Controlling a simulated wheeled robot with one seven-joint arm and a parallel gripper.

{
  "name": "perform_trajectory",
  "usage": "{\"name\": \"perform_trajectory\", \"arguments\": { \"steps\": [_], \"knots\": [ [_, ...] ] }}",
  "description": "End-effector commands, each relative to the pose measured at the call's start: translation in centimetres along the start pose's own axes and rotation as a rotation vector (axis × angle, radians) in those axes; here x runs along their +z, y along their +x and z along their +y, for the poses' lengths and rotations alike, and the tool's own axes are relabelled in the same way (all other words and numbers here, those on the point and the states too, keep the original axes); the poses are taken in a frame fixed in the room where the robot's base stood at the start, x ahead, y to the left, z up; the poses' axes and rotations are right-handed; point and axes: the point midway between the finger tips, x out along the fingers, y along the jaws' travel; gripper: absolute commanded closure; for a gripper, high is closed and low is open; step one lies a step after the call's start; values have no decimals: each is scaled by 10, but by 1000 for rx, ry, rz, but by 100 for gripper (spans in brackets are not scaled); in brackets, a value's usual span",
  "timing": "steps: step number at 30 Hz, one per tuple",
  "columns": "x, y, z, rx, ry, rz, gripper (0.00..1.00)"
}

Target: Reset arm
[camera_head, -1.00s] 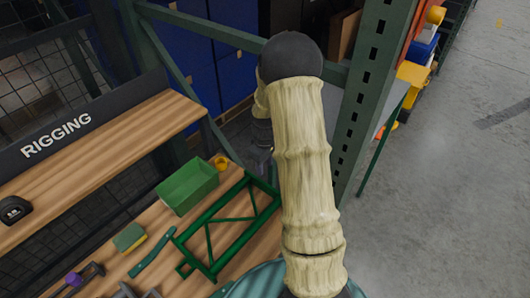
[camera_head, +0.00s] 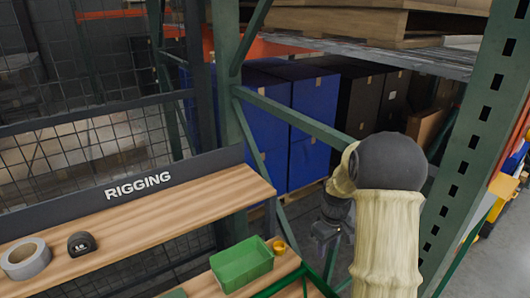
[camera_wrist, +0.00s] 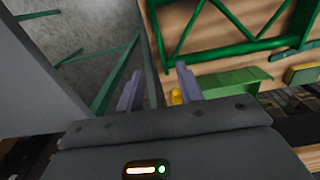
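My arm is bent in the right half of the head view, with a pale, bark-like sleeve over its links. My gripper (camera_wrist: 157,82) shows two purple-grey fingers standing apart in the wrist view, with nothing between them. In the head view, my gripper (camera_head: 326,238) hangs below the bent arm, near the right end of the workbench; its fingers are too small to read there. The green frame (camera_wrist: 225,30) lies on the wooden bench beyond the fingers in the wrist view.
The RIGGING shelf (camera_head: 130,220) holds a tape roll (camera_head: 25,258) and a tape measure (camera_head: 81,243). A green bin (camera_head: 242,264) and a yellow cup (camera_head: 279,246) are on the bench below. Blue boxes (camera_head: 266,122) stand behind green rack posts. A rack upright (camera_head: 470,150) is close right of my arm.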

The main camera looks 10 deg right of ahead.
Motion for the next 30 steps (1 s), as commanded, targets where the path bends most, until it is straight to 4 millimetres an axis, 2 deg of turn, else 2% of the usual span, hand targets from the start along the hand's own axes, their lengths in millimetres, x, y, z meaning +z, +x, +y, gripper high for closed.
{"name": "perform_trajectory", "arguments": {
  "steps": [5,8,15,18,22,30],
  "knots": [
    [7,-18,-32,23,56,29,64],
    [18,-32,-63,40,120,62,64],
    [61,-57,-139,59,300,160,64],
    [80,-61,-163,56,366,197,64],
    [96,-62,-178,49,416,223,64],
    [98,-62,-180,47,428,226,64]
  ]
}}
